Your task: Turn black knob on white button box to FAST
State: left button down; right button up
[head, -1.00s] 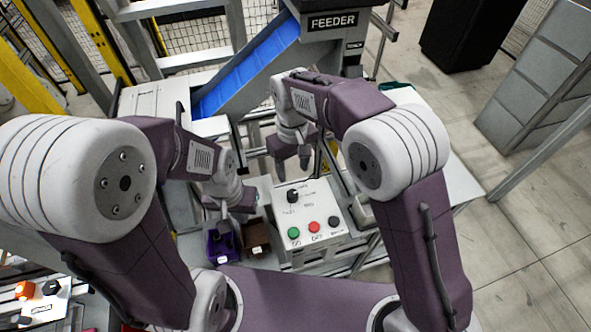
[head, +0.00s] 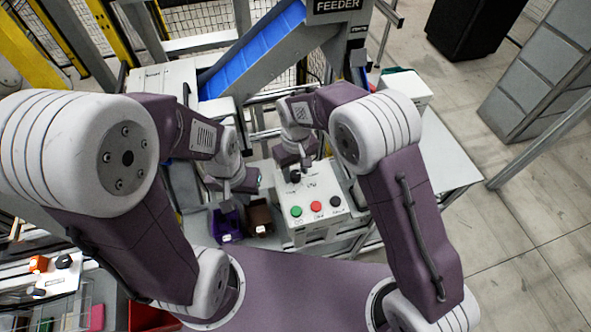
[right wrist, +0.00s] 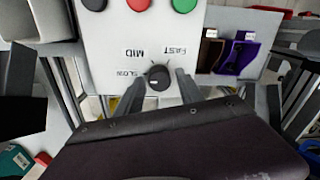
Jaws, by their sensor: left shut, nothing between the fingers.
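The white button box (head: 319,194) stands in the middle of the head view and fills the top of the right wrist view (right wrist: 105,45). Its black knob (right wrist: 158,77) sits below the printed labels SLOW, MID and FAST; I cannot tell clearly which label it points at. The knob also shows small in the head view (head: 295,176). My right gripper (right wrist: 162,84) is open, with one finger on each side of the knob; contact is not clear. My left gripper (head: 229,197) is shut and empty, above the purple bin.
Green (head: 296,211), red (head: 316,206) and black (head: 335,201) buttons line the box's near edge. A purple bin (head: 228,228) and a brown bin (head: 259,217) stand left of the box. The blue feeder chute (head: 250,55) is behind.

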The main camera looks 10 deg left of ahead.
jog(key=shift+w, duration=0.1)
grip_shut()
jog(key=shift+m, duration=0.3)
jog(key=m+p, duration=0.1)
jog(key=m, duration=0.2)
jog(key=shift+r+m, duration=0.1)
jog(key=shift+m, duration=0.3)
jog(key=m+p, duration=0.1)
jog(key=m, duration=0.5)
jog(key=m+p, duration=0.1)
jog(key=m, duration=0.5)
jog(key=shift+m, duration=0.4)
jog(key=m, duration=0.6)
jog(key=shift+w+m+p, duration=0.1)
jog(key=shift+m+p, duration=0.2)
jog(key=shift+p, duration=0.05)
